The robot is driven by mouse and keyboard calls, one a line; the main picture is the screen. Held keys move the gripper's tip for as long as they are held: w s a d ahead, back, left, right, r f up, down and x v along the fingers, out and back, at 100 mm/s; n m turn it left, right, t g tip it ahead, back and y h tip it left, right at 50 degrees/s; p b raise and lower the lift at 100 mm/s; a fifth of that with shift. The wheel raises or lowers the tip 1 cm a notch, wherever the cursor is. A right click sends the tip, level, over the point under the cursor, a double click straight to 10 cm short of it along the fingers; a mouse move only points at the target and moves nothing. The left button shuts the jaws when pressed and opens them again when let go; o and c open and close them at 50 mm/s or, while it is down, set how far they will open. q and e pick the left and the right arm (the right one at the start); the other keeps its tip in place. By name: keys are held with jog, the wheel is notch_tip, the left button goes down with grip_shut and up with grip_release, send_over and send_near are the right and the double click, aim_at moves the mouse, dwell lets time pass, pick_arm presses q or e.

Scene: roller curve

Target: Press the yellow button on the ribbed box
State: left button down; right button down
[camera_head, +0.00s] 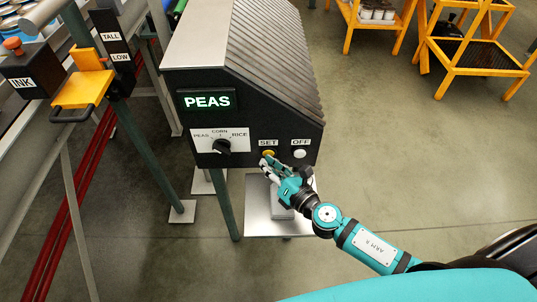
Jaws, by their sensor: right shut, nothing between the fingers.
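The ribbed box (262,62) stands on legs at the upper middle, with sloping dark ribs on its right side. Its front panel carries a lit display (207,99) reading PEAS and a black dial (222,146) marked PEAS, CORN and RICE. The yellow button (268,153) is under the SET label, and a white button (300,154) is under the OFF label. My right gripper (267,165) is shut and empty, its fingertips just below the yellow button. I cannot tell whether they touch it. My left gripper is not in view.
An INK box (22,82) and a yellow bracket (82,90) beside a TALL/LOW plate are at the left, by rails. Orange shelf frames (470,50) stand at the upper right. The floor between them and the box is clear.

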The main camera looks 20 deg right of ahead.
jog(key=shift+s+a, duration=0.2)
jog(key=shift+s, duration=0.65)
jog(key=shift+s+a+f, duration=0.1)
jog(key=shift+s+a, duration=0.1)
jog(key=shift+s, duration=0.35)
jog(key=shift+s+a+b, duration=0.3)
jog(key=shift+s, duration=0.65)
jog(key=shift+s+a+b, duration=0.25)
jog(key=shift+s, duration=0.65)
